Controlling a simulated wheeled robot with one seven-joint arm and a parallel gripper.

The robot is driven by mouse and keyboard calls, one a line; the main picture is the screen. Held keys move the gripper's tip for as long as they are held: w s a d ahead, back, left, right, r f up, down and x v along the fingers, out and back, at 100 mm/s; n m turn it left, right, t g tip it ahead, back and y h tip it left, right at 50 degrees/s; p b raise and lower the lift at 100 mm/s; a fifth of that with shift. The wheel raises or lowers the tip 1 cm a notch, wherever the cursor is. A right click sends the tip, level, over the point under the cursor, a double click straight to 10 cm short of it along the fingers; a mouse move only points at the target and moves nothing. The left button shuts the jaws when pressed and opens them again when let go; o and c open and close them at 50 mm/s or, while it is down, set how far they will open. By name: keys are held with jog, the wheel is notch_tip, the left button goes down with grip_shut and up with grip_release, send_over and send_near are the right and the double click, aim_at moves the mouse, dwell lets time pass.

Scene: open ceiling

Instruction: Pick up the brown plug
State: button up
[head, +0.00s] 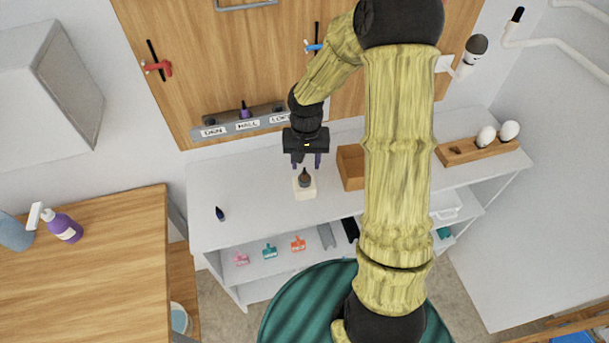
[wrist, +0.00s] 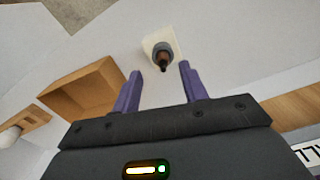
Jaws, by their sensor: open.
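The brown plug (head: 305,178) stands upright on a small cream block (head: 299,192) on the white shelf top. In the wrist view, the brown plug (wrist: 162,56) shows between and beyond the fingertips, with the cream block (wrist: 153,38) under it. My gripper (head: 306,164) is open and empty, close above the plug in the head view. Its two purple fingers (wrist: 159,68) are apart, and I see no contact with the plug. A dark plug-like piece (head: 220,213) lies on the shelf top to the left.
A wooden box (head: 351,167) stands just right of the plug. A rack labelled DEN and HALL (head: 222,130) is on the wooden panel behind, holding a purple piece (head: 245,111). A wooden holder with white bulbs (head: 463,150) is at the far right. The shelf top left of the plug is mostly clear.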

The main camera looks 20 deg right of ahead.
aim_at(305, 170)
jog(key=shift+f, duration=0.1)
jog(key=shift+w+a+f+p, duration=0.15)
jog(key=shift+f+p, duration=0.35)
jog(key=shift+f, duration=0.75)
jog(key=shift+w+d+f+p, duration=0.15)
jog(key=shift+f+p, duration=0.35)
jog(key=shift+f, duration=0.75)
jog(key=shift+a, duration=0.1)
grip_shut()
